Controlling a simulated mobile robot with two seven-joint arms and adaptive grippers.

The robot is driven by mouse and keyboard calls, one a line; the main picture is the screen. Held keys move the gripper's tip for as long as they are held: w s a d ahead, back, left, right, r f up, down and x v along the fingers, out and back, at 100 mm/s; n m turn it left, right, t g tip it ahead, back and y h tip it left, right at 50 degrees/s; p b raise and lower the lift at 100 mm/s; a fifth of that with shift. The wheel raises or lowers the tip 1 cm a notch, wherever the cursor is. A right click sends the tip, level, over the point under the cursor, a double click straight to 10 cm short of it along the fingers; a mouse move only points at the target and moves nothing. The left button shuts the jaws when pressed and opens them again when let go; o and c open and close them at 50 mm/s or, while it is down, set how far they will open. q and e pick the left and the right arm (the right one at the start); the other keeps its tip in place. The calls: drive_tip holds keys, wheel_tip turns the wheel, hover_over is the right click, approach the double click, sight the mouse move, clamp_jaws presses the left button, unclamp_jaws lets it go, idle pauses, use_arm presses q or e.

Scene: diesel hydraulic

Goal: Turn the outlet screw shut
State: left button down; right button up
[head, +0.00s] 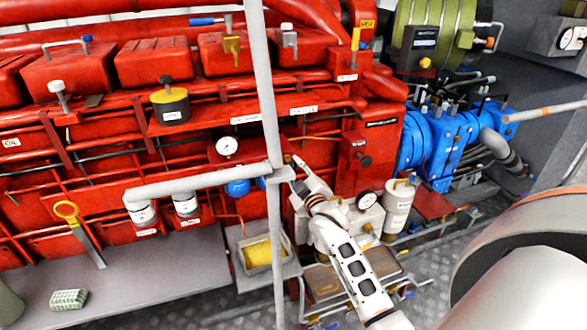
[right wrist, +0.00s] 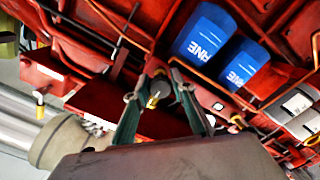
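In the right wrist view, a small dark fitting with a brass-yellow end (right wrist: 156,94) sits below the red housing. It may be the outlet screw; no label shows on it. My right gripper (right wrist: 160,82) has its two dark fingers spread on either side of this fitting, with visible gaps. Whether a finger touches it I cannot tell. In the head view, my right gripper (head: 294,162) reaches up to the red engine, right of the white upright post. The screw cannot be made out there. My left gripper is not in view.
A white upright post (head: 270,130) and a horizontal white pipe (head: 200,182) stand close left of the gripper. Blue filters (right wrist: 204,36) hang near the fingers. A yellow-lined tray (head: 258,252) lies below.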

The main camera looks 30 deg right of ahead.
drive_tip(key=shift+o, duration=1)
drive_tip(key=shift+s, duration=0.1)
drive_tip(key=shift+s+a, duration=0.1)
drive_tip(key=shift+s, duration=0.25)
drive_tip(key=v, duration=1.1)
drive_tip(key=shift+a, duration=0.15)
